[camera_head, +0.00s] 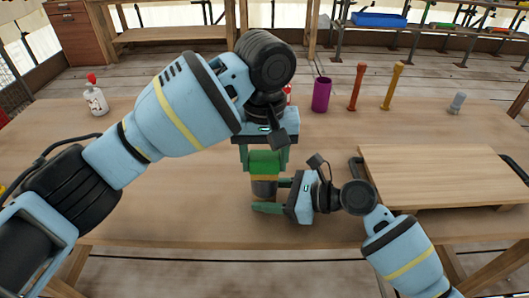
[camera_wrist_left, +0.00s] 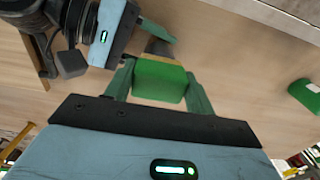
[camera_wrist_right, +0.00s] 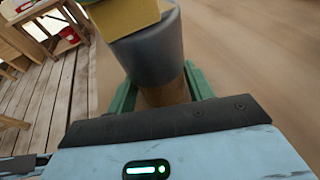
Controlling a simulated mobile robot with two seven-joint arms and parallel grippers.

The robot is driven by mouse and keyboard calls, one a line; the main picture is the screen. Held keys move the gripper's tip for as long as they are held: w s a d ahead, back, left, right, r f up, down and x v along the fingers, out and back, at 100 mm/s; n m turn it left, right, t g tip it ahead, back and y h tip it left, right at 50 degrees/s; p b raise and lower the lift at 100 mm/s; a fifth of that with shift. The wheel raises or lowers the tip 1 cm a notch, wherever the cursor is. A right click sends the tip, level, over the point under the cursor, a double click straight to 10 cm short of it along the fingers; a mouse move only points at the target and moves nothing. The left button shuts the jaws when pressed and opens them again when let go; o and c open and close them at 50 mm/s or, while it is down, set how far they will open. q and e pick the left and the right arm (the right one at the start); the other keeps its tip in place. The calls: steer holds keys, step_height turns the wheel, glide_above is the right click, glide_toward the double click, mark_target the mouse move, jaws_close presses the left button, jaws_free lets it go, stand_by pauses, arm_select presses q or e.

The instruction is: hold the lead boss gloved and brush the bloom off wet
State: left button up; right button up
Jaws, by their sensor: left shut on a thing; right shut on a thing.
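My left gripper (camera_head: 266,158) is shut on a green block (camera_head: 266,164) with a yellowish underside, probably the brush; the block fills the jaws in the left wrist view (camera_wrist_left: 160,82). Directly below it stands a grey cylinder (camera_head: 264,188), probably the lead boss. In the right wrist view the grey cylinder (camera_wrist_right: 148,50) sits above a brown lower part (camera_wrist_right: 165,92). The yellow underside (camera_wrist_right: 125,14) overlaps its top and looks to touch it. My right gripper (camera_head: 272,195) is shut around the brown lower part from the right. I cannot tell whether the surface is wet.
A raised wooden board (camera_head: 435,173) lies right of my right gripper. A purple cup (camera_head: 321,94), a red post (camera_head: 357,87), an orange post (camera_head: 393,87) and a small grey item (camera_head: 457,103) stand behind. A red-topped white bottle (camera_head: 95,96) stands left. The front table is clear.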

arm_select(q)
steer(key=shift+s, duration=0.15)
steer(key=shift+w, duration=1.15)
steer(key=shift+s, duration=0.1)
steer(key=shift+s, duration=0.5)
steer(key=shift+f, duration=0.1)
steer(key=a+r, duration=0.5)
steer(key=r, duration=0.2)
